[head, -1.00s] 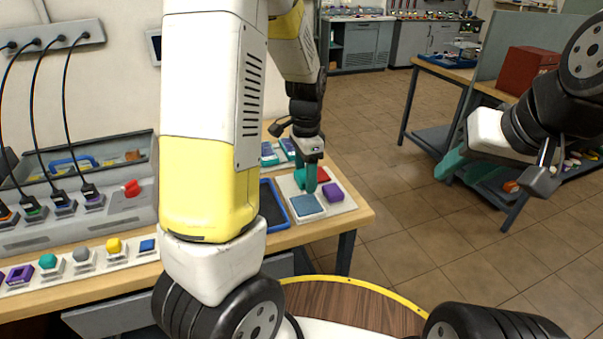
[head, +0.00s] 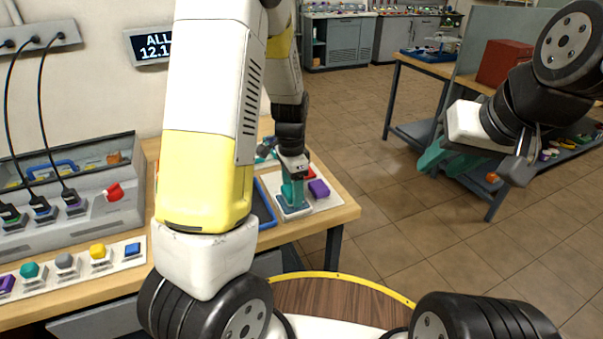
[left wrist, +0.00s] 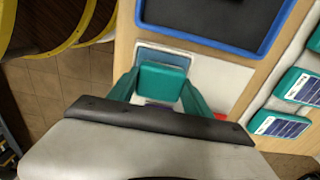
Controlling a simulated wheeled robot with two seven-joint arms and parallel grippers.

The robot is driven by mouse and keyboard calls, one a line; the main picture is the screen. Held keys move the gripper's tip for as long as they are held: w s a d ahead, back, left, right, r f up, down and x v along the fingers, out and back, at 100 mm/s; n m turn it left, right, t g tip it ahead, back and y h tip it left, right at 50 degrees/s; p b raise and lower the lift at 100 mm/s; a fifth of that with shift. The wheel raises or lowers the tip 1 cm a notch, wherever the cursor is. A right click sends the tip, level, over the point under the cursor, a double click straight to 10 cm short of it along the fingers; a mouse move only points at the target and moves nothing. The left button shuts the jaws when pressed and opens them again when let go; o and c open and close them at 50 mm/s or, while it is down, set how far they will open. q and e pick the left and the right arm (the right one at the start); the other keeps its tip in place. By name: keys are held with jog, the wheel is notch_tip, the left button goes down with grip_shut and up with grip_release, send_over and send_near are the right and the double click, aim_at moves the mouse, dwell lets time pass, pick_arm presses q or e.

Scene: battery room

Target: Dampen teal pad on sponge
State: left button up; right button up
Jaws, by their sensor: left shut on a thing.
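My left gripper (head: 293,198) points down and is shut on the teal pad (left wrist: 162,82), a small teal block held between its teal fingers in the left wrist view. The pad is over the blue square sponge (left wrist: 165,57), which sits on a white board (head: 325,204) at the table's right end. In the head view the sponge (head: 296,213) is mostly covered by the gripper. I cannot tell whether pad and sponge touch. My right gripper (head: 449,160) hangs over the floor at the right, open and empty, its teal fingers apart.
A purple block (head: 318,188) and a red piece (head: 309,171) are on the same board, close to my left gripper. A blue-rimmed dark tray (left wrist: 208,43) lies beside it. A grey cable panel (head: 75,192) and a strip of coloured knobs (head: 134,262) are at left.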

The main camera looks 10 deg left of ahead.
pick_arm(q)
jog(key=shift+f, duration=0.55)
dwell(1.7)
jog(key=shift+r, duration=3.55)
